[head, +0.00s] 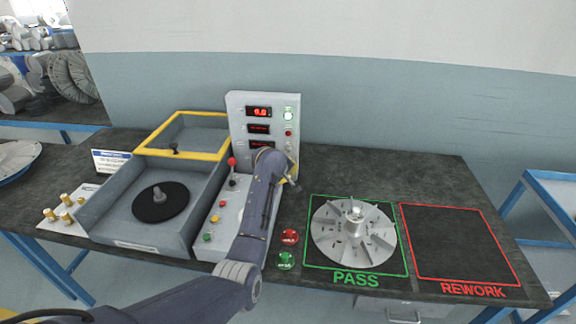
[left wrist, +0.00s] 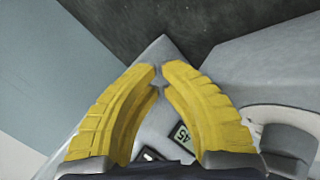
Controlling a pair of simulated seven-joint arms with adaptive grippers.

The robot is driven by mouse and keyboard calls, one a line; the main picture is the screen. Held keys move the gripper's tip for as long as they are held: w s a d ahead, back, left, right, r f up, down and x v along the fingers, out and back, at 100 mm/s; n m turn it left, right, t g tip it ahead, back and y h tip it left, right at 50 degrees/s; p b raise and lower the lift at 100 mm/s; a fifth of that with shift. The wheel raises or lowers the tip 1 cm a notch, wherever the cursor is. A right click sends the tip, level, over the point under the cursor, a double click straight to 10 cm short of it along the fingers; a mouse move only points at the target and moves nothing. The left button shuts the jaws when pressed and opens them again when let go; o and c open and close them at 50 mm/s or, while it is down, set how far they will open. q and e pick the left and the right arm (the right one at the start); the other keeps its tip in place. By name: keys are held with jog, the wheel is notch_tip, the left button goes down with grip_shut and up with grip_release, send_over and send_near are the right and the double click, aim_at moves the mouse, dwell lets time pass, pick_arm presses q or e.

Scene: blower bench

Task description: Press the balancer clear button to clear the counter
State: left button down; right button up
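The balancer (head: 150,205) is a grey machine with a yellow-framed guard and an upright panel (head: 237,125) bearing red displays. On the panel's right side are a pale lit button (head: 288,114) and a red button (head: 288,133); I cannot read which is the clear button. My left gripper (head: 292,181) is in front of the panel's lower right, partly hidden by its own arm. In the left wrist view, the yellow fingertips (left wrist: 159,73) meet or nearly meet, with nothing between them. Below them are a grey surface and a small display (left wrist: 181,136). My right gripper is not in view.
A silver fan wheel (head: 353,232) lies in the green PASS square. The red REWORK square (head: 458,245) is empty. Red (head: 290,236) and green (head: 286,260) round buttons sit beside PASS. A red-knobbed lever (head: 231,162) stands left of my arm. Yellow-topped weights (head: 65,199) lie at left.

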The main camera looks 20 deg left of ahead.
pick_arm(q)
jog(key=shift+w, duration=0.4)
dwell(0.4)
jog(key=shift+s, duration=0.2)
dwell(0.3)
jog(key=shift+s, duration=0.6)
jog(key=shift+s, duration=0.1)
jog(key=shift+s+d, duration=0.2)
jog(key=shift+s, duration=1)
jog(key=shift+s+d, duration=0.15)
jog(key=shift+s, duration=1.05)
